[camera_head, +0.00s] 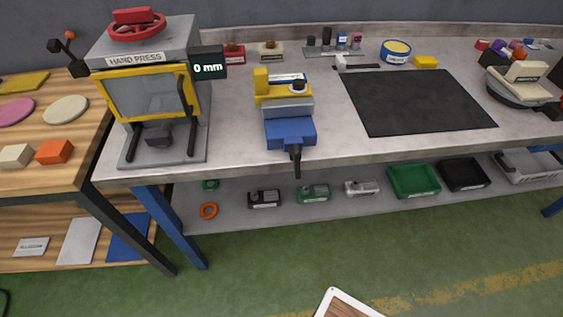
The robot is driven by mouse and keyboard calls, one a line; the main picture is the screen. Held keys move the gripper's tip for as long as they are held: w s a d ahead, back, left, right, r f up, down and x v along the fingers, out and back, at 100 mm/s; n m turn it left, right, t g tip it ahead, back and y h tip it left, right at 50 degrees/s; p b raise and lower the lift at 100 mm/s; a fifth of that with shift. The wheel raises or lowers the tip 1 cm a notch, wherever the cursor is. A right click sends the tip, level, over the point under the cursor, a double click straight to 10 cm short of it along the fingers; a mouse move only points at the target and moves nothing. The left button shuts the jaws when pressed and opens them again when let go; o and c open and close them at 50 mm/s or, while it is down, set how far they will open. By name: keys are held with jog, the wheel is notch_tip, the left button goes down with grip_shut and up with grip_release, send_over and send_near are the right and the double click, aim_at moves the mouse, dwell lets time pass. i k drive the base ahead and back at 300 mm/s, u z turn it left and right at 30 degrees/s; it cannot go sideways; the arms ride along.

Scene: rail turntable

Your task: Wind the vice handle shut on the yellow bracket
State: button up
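The blue vice (290,131) sits at the front edge of the grey workbench, left of the black mat. Its dark handle (296,160) is at the front and hangs down past the bench edge. The yellow bracket (262,80) is at the vice's top, behind the grey front jaw (286,107), with an upright part at its left end. A small black knob-like part shows near its right end. I cannot tell whether the jaws touch the bracket. My gripper is not in view.
The hand press (150,85), reading 0 mm, stands left of the vice. A black mat (420,101) lies to the right. Small parts line the bench's back. Green (414,181) and black bins are on the lower shelf. The green floor in front is mostly clear.

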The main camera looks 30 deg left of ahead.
aim_at(294, 152)
jog(key=u, duration=1.05)
jog(key=k, duration=0.45)
jog(key=z, duration=0.3)
